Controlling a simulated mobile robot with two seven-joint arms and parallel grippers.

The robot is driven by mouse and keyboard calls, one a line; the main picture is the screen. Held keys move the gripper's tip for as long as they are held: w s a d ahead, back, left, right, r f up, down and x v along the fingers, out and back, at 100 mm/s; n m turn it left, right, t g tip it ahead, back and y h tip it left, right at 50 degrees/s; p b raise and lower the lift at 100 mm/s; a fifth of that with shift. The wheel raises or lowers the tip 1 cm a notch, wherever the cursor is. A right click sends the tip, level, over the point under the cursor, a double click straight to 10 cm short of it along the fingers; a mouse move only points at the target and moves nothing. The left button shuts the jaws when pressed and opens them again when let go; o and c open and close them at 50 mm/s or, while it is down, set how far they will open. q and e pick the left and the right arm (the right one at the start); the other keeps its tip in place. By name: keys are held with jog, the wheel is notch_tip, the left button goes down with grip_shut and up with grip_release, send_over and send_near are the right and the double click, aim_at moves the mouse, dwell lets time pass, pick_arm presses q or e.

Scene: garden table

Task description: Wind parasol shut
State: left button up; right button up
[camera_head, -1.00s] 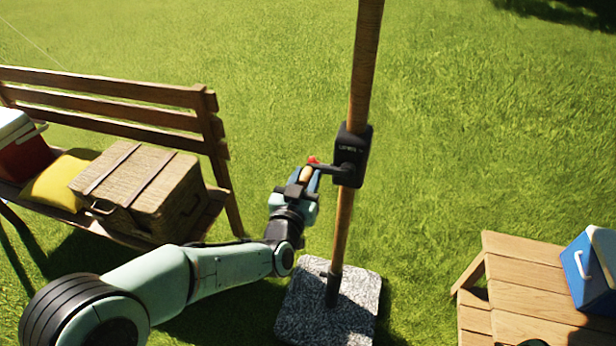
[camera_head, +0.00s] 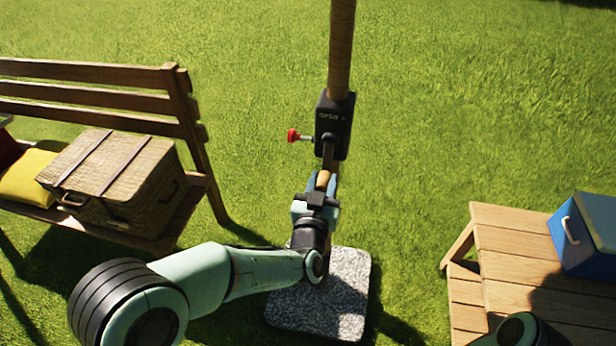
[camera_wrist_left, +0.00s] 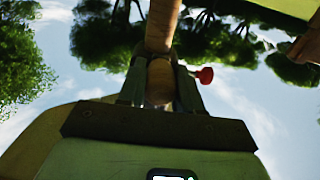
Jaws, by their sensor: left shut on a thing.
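The parasol's wooden pole (camera_head: 341,50) stands upright in the head view, and its canopy is out of that view. A black crank housing (camera_head: 334,124) marked "OPEN" is fixed to the pole, with a red knob (camera_head: 293,135) on its left side. The crank arm points down from the housing to a wooden handle (camera_head: 323,180). My left gripper (camera_head: 322,186) is shut on this crank handle, just below the housing. In the left wrist view the handle (camera_wrist_left: 160,80) sits between the fingers, and the red knob (camera_wrist_left: 205,75) shows to the right.
A speckled stone base (camera_head: 330,300) holds the pole. A bench (camera_head: 95,100) with a wicker basket (camera_head: 115,185) and yellow cushion (camera_head: 27,177) stands left. A wooden table (camera_head: 510,250) with a blue cooler box (camera_head: 585,235) stands right. Open grass lies behind.

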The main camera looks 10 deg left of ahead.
jog(key=s, duration=0.2)
jog(key=s+d+f+g+p, duration=0.1)
notch_tip(320, 180, up, 2)
jog(key=shift+s+r+p, duration=0.1)
jog(key=shift+s+p, duration=0.05)
jog(key=shift+p, duration=0.95)
notch_tip(320, 180, up, 3)
jog(key=shift+f+p, duration=0.2)
jog(key=shift+p, duration=0.95)
jog(key=shift+c, duration=1.4)
pick_arm(q)
jog(key=d+r, duration=0.4)
jog(key=d, duration=0.4)
jog(key=shift+r, duration=0.4)
pick_arm(e)
jog(key=shift+w+f, duration=0.1)
jog(key=shift+w, duration=0.1)
pick_arm(q)
jog(key=shift+r, duration=0.1)
